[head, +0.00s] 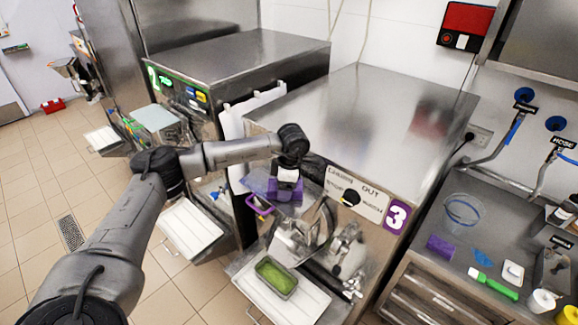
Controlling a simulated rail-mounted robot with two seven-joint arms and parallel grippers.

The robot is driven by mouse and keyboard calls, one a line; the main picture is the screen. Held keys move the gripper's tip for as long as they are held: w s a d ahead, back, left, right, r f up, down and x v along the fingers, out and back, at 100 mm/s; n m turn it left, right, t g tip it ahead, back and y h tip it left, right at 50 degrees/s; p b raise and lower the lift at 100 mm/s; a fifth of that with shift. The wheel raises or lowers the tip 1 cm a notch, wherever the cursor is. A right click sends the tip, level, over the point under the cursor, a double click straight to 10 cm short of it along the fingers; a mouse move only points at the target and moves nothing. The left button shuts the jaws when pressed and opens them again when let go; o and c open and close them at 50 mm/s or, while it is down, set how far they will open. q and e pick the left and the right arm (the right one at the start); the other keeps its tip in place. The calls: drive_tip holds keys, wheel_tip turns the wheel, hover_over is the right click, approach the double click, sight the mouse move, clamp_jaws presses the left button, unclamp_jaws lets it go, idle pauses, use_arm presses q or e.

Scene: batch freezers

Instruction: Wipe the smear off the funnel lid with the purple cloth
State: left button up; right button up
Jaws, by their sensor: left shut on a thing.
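My left gripper (287,178) is shut on the purple cloth (288,192). It points down over the funnel lid (257,182), a greyish, see-through lid at the front of the freezer marked 3. The cloth appears to be at the lid's right part; whether it presses on the surface I cannot tell. I cannot make out a smear, and the gripper and cloth hide part of the lid. A purple-rimmed part (259,207) shows just below the lid. My right gripper is not in view.
Freezer 3 (370,115) has a knob (351,197) right of the gripper and metal outlet parts below. A green-filled tub (276,277) sits on its white tray.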

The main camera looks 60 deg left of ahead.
use_arm(q)
drive_tip(key=r, duration=0.2)
drive_tip(key=r+p, duration=0.1)
drive_tip(key=shift+s+a+r, duration=0.1)
drive_tip(key=shift+a+r, duration=0.05)
drive_tip(key=shift+a, duration=0.15)
drive_tip(key=shift+r+p, duration=0.3)
drive_tip(key=shift+r, duration=0.1)
wheel_tip(320, 180, up, 3)
drive_tip(key=shift+f+p, duration=0.1)
drive_tip(key=shift+p, duration=1)
drive_tip(key=shift+r+p, duration=0.3)
drive_tip(key=shift+r, duration=0.25)
